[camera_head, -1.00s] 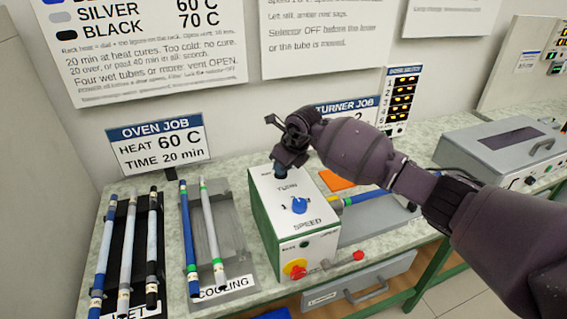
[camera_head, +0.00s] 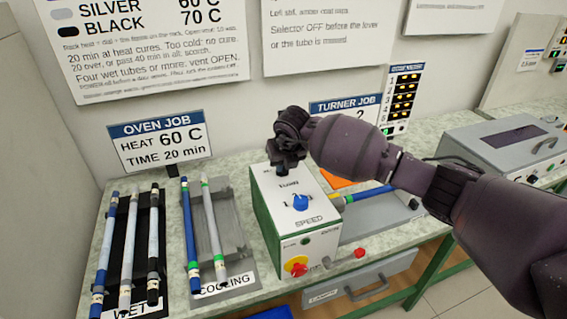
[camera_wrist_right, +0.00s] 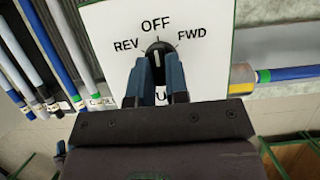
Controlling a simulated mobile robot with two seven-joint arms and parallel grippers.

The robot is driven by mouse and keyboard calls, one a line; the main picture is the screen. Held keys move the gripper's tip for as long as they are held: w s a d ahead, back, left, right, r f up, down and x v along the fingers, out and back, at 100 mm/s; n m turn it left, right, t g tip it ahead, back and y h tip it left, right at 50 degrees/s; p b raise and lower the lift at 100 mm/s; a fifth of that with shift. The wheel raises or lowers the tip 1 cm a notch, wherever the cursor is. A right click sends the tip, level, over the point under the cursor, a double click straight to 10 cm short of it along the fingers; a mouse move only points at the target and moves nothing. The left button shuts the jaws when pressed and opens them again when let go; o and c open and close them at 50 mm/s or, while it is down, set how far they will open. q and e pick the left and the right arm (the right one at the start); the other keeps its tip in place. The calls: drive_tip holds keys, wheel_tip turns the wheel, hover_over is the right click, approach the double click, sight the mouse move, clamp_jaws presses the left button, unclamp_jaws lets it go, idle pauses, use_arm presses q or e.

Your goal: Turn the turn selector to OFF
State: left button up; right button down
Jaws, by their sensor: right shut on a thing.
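The turn selector (camera_wrist_right: 158,52) is a black knob with a white mark on the white top of the turner box (camera_head: 266,215). In the right wrist view its mark points up toward OFF, between REV on the left and FWD on the right. My right gripper (camera_wrist_right: 160,88) is shut on the knob, with a blue finger on each side. In the head view my right gripper (camera_head: 287,163) comes down on the back of the box top and hides the selector. My left gripper is not in view.
A blue speed knob (camera_head: 300,203) sits in front of the selector. A red button (camera_head: 298,268) and red-tipped lever (camera_head: 359,253) are on the box's front side. Tube racks stand to the left; a blue tube (camera_head: 370,194) lies to the right.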

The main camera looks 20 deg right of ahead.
drive_tip(key=shift+s+f, duration=0.15)
drive_tip(key=shift+f, duration=0.15)
drive_tip(key=c, duration=1.1)
unclamp_jaws()
drive_tip(key=shift+a, duration=0.1)
drive_tip(key=shift+c, duration=0.2)
drive_tip(key=shift+w+r, duration=0.1)
drive_tip(key=shift+w, duration=0.1)
drive_tip(key=shift+s+r, duration=0.15)
drive_tip(key=shift+r, duration=0.3)
drive_tip(key=v, duration=0.9)
drive_tip(key=shift+s+r+b, duration=0.15)
drive_tip(key=shift+r+b, duration=0.2)
